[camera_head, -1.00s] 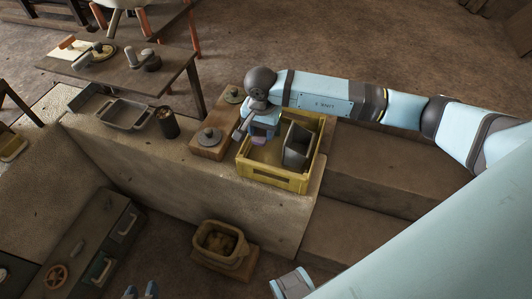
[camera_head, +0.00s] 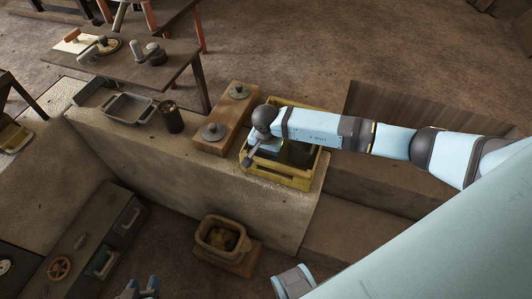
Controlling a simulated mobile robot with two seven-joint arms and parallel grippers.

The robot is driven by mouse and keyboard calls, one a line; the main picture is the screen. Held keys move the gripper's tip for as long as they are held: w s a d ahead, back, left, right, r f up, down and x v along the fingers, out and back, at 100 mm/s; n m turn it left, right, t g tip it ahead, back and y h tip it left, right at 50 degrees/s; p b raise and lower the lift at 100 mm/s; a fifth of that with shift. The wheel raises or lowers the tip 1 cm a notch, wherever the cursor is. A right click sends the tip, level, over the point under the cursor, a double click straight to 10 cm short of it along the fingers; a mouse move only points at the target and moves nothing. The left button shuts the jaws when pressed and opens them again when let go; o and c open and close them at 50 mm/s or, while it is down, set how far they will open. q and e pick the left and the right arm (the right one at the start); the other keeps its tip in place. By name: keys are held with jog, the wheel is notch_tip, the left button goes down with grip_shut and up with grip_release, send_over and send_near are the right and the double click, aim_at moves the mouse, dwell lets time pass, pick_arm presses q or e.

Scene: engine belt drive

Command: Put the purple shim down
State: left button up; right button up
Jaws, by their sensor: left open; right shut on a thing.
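My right gripper (camera_head: 266,146) is at the left part of the yellow crate (camera_head: 283,179), low over or inside it. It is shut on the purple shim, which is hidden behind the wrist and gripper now. I cannot tell whether the shim touches the crate's floor. My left gripper (camera_head: 140,290) is at the bottom edge, with its fingers apart and nothing seen between them.
A wooden board with two grey pulleys (camera_head: 214,131) lies left of the crate. A dark cup (camera_head: 171,118) and a grey tray (camera_head: 129,109) stand further left. A tan bin (camera_head: 222,236) sits below the ledge. A dark bin in the crate is mostly covered by my arm.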

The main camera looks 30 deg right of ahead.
jog(key=shift+f, duration=0.2)
jog(key=o, duration=1.1)
jog(key=shift+r, duration=0.1)
